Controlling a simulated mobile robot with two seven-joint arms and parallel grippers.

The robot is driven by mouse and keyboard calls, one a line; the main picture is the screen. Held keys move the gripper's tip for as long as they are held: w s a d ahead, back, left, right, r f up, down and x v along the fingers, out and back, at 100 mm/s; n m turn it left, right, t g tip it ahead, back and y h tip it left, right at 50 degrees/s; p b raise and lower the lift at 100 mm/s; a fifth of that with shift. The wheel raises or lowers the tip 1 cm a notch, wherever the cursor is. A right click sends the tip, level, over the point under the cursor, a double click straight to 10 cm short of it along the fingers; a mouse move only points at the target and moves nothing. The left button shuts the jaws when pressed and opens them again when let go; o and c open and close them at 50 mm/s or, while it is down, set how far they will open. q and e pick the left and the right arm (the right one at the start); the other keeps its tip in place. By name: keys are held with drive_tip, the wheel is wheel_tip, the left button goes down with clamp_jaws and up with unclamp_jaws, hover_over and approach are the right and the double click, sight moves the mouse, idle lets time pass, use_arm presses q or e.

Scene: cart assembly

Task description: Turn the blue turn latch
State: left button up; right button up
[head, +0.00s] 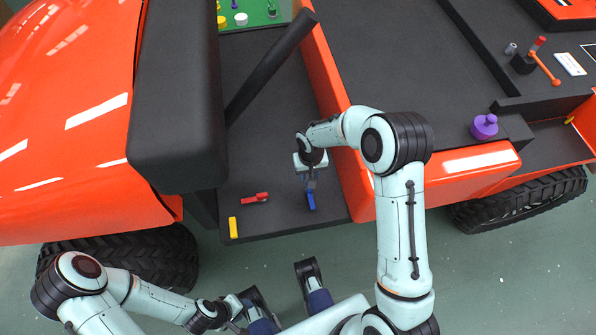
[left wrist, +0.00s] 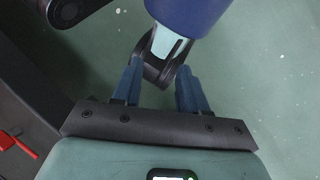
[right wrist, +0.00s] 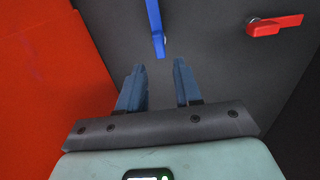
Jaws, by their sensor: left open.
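The blue turn latch (head: 311,201) lies on the dark cart floor, its bar pointing towards the near edge in the head view. In the right wrist view the blue latch (right wrist: 155,26) stands just beyond the fingertips, in line with the gap between them. My right gripper (head: 310,184) is over the latch, its fingers (right wrist: 160,75) parted with nothing between them. In the head view the arm partly hides the latch's far end. My left gripper (head: 246,306) is low at the near side, away from the latch, with its fingers (left wrist: 157,75) open and empty.
A red latch (head: 256,198) and a yellow piece (head: 233,228) sit left of the blue latch. An orange wall (head: 340,165) rises close on its right. A black bar (head: 270,68) slants above the floor. A purple knob (head: 484,126) stands farther right.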

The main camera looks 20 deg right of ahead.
sight(310, 195)
drive_tip(key=shift+s+f+b, duration=0.15)
drive_tip(key=shift+f+b, duration=0.2)
drive_tip(key=shift+f, duration=0.25)
wheel_tip(310, 195, down, 7)
drive_tip(key=b, duration=0.4)
drive_tip(key=shift+r, duration=0.15)
use_arm(q)
drive_tip(key=w+a+f+t, duration=0.2)
drive_tip(key=w+f, duration=0.3)
drive_tip(key=shift+w+a+f+y, duration=0.15)
drive_tip(key=shift+w+f+y, duration=0.1)
drive_tip(key=shift+y, duration=0.15)
use_arm(e)
drive_tip(key=shift+r, duration=0.1)
clamp_jaws()
